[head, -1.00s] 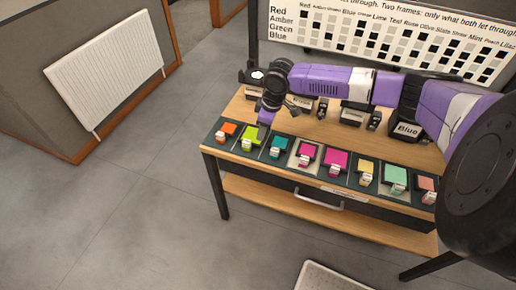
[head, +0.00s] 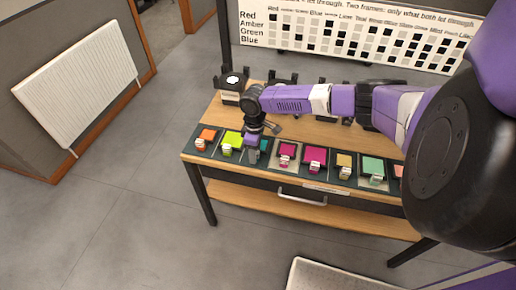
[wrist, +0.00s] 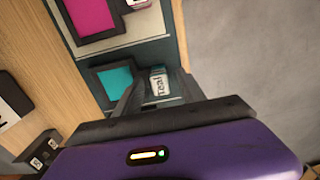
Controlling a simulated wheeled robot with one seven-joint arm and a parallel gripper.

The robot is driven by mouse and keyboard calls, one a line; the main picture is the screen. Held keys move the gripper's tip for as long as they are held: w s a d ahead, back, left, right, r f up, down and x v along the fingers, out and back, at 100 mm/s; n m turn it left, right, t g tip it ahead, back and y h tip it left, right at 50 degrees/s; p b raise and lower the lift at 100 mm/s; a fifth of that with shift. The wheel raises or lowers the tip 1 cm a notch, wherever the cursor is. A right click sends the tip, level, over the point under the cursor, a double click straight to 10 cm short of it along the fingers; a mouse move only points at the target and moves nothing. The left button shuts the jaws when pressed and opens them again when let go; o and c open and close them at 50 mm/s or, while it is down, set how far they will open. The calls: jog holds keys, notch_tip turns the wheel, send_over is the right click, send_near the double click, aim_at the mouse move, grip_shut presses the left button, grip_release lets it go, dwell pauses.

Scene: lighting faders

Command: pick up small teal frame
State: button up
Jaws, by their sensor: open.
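The small teal frame (wrist: 116,78) shows in the wrist view as a teal pane in a dark border, with a white tag (wrist: 158,82) reading "Teal" on its right side. It lies in its slot on the dark tray strip. In the head view the teal frame (head: 264,145) is partly hidden behind my gripper (head: 250,154). My gripper is open and empty, pointing down over the teal slot. In the wrist view its fingers (wrist: 160,90) reach toward the tag, one on each side of it; whether they touch it I cannot tell.
A lime frame (head: 231,139) and an orange frame (head: 207,134) lie to the left. A magenta frame (head: 287,149) is close on the right, with several more frames beyond. Dark stands (head: 232,90) are behind on the wooden table (head: 195,158). A chart board (head: 350,38) stands at the back.

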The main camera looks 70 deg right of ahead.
jog(key=shift+f, duration=0.1)
jog(key=shift+c, duration=0.5)
grip_shut()
jog(key=shift+r, duration=0.2)
notch_tip(320, 180, up, 21)
jog(key=p, duration=0.2)
jog(key=shift+r+p, duration=0.15)
jog(key=shift+p, duration=0.15)
